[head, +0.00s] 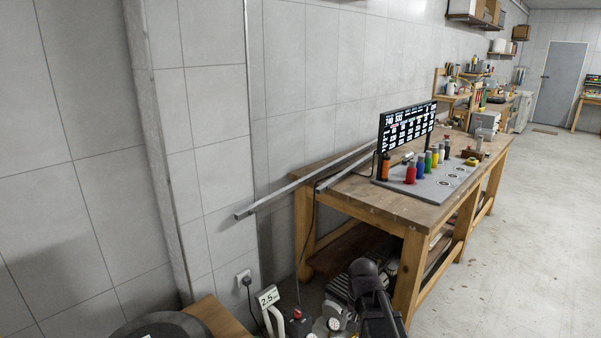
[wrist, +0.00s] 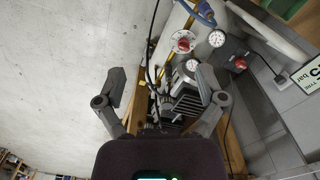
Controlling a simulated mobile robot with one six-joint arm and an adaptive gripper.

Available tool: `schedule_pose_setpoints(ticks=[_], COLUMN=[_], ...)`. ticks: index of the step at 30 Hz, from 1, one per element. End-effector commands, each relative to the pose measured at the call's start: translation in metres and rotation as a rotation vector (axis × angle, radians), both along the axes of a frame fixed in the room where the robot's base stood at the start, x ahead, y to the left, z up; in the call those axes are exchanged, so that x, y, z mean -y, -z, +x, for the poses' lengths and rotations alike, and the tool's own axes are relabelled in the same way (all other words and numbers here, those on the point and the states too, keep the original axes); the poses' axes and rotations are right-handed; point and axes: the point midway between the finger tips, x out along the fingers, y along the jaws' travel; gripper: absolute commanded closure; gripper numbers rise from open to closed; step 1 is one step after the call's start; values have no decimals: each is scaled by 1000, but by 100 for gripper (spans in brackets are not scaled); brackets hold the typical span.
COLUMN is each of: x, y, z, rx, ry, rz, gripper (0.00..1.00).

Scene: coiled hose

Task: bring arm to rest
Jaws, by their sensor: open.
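My gripper (wrist: 160,88) is open in the wrist view, its two grey fingers spread wide with nothing held between them. Behind and beyond the fingers is a machine with a grey motor-like body (wrist: 186,97), a red knob (wrist: 184,45) and pale round gauges (wrist: 217,38). A blue fitting or hose end (wrist: 204,13) shows at the top. In the head view, a dark arm part (head: 367,285), apparently mine, rises at the bottom centre in front of the workbench; the fingers cannot be made out there.
A wooden workbench (head: 365,195) bears a display (head: 405,128) and coloured bottles. Metal rails (head: 290,187) jut past its left end. A pressure sign (head: 268,298) and gauge (head: 334,324) stand low by the tiled wall. Open floor (head: 520,230) lies to the right.

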Motion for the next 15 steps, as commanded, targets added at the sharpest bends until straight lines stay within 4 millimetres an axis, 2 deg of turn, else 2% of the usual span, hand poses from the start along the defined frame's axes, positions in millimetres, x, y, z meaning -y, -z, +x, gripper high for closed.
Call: schedule_pose_setpoints(ticks=[1,6,10,15], x=[1,3,3,4], y=[-12,-30,-38,-40], z=[-19,-59,-78,-85], rx=[0,0,0,0], ry=[-45,-217,-313,-360], rz=[0,0,0,0], gripper=[11,11,11,11])
